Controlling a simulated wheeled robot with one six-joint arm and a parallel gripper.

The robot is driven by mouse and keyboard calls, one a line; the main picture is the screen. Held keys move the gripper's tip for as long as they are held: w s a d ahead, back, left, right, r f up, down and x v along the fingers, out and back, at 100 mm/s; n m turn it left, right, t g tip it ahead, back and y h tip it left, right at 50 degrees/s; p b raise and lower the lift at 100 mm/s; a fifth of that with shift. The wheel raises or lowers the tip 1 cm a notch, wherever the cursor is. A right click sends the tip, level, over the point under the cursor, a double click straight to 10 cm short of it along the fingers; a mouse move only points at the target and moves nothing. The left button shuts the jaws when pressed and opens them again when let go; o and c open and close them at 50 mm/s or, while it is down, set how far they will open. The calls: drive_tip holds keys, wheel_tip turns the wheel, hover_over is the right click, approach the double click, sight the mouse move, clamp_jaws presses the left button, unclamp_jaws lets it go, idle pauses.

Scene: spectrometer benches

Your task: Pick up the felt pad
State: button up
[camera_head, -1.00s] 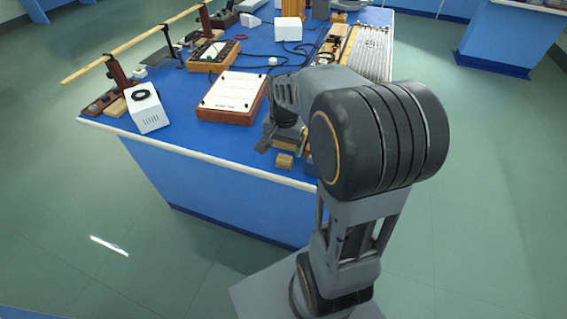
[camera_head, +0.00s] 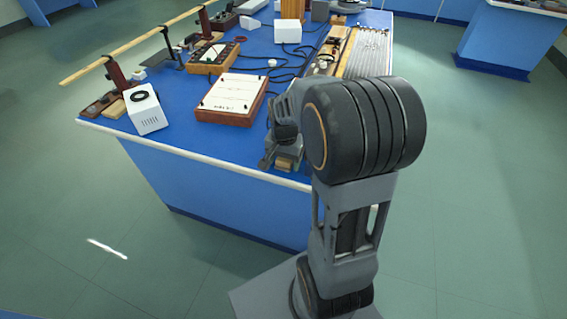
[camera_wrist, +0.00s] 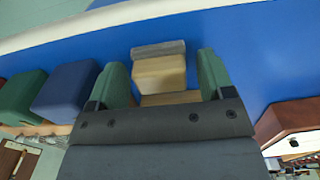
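A small wooden block with a grey layer along one side, which looks like the felt pad (camera_wrist: 160,50), lies on the blue bench top in the wrist view. In the head view its pale wooden end (camera_head: 284,164) shows near the bench's front edge. My gripper (camera_wrist: 163,72) is open, with one green-tipped finger on each side of the block. A narrow gap shows at the right finger; the left finger is very close, and I cannot tell if it touches. In the head view my gripper (camera_head: 283,158) is low over the bench, partly hiding the block.
A dark blue block (camera_wrist: 65,90) and a green block (camera_wrist: 22,100) stand left of my gripper in the wrist view. A wooden box with a white top (camera_head: 231,98) stands left of my gripper in the head view. The bench's white edge (camera_head: 220,160) runs close by.

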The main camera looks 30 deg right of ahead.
drive_tip(key=c, duration=0.8)
drive_tip(key=shift+r, duration=0.1)
drive_tip(key=shift+r, duration=0.6)
drive_tip(key=w+a+r+p, duration=0.1)
drive_tip(key=w+a+r, duration=0.1)
drive_tip(key=w+r, duration=0.2)
drive_tip(key=w+a+r, duration=0.2)
drive_tip(key=w+r, duration=0.1)
drive_tip(key=w, duration=0.1)
drive_tip(key=w+a+r+p, duration=0.1)
drive_tip(key=w+a+r, duration=0.1)
drive_tip(key=w+r, duration=0.2)
drive_tip(key=shift+w+a+r+p, duration=0.2)
drive_tip(key=shift+a+r+p, duration=0.05)
drive_tip(key=shift+r+p, duration=0.1)
